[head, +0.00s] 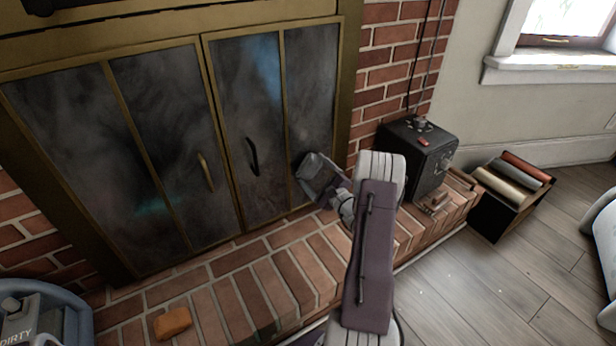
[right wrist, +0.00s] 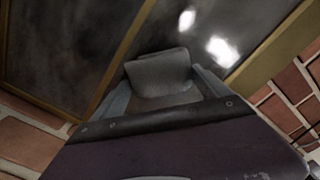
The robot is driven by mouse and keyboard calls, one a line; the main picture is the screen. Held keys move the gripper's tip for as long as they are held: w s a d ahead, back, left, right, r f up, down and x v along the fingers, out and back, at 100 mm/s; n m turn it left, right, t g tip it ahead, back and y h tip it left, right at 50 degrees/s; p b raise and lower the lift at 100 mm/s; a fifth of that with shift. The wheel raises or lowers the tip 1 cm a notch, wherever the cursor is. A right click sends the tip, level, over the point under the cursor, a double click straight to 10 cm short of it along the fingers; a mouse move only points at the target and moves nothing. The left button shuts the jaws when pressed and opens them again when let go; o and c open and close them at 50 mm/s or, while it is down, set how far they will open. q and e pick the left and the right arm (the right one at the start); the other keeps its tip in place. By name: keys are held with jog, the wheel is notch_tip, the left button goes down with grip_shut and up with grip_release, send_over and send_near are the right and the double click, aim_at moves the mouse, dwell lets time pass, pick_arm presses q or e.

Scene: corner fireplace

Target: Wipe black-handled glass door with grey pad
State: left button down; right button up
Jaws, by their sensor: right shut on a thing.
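The black-handled glass door (head: 287,115) is the right one of the brass-framed fireplace doors. Its panes look clouded with grey smears, and its curved black handle (head: 252,157) sits near its left edge. My right gripper (head: 323,183) is shut on the grey pad (head: 312,167) at the lower part of the door's right pane. In the right wrist view the pad (right wrist: 160,68) sits between the two fingers in front of the dark glass. I cannot tell whether it touches the glass. My left gripper is not in view.
The left glass door (head: 160,100) has a brass handle (head: 205,172). A black box (head: 428,160) stands on the brick hearth (head: 235,290), right of my arm. An orange block (head: 172,323) lies at the hearth's front left, near a blue bin (head: 75,300). A crate of rolls (head: 490,215) stands on the floor.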

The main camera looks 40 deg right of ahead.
jog(key=shift+d+r+p, duration=0.6)
jog(key=shift+d+r, duration=0.9)
jog(key=shift+r, duration=0.1)
jog(key=shift+w+a, duration=0.2)
jog(key=shift+a, duration=1.55)
jog(key=shift+w+a, duration=0.15)
jog(key=shift+a, duration=1.55)
jog(key=shift+s+r+p, duration=0.1)
jog(key=shift+r+p, duration=0.95)
jog(key=shift+r, duration=0.75)
jog(key=shift+d+f, duration=0.15)
jog(key=shift+d, duration=0.15)
jog(key=shift+s+d+b, duration=0.15)
jog(key=shift+d+b, duration=0.25)
jog(key=shift+d, duration=1.3)
jog(key=shift+s+d+b, duration=0.15)
jog(key=shift+d+b, duration=0.05)
jog(key=shift+d, duration=0.75)
jog(key=shift+s+d+b, duration=0.1)
jog(key=shift+d+b, duration=0.1)
jog(key=shift+d, duration=0.75)
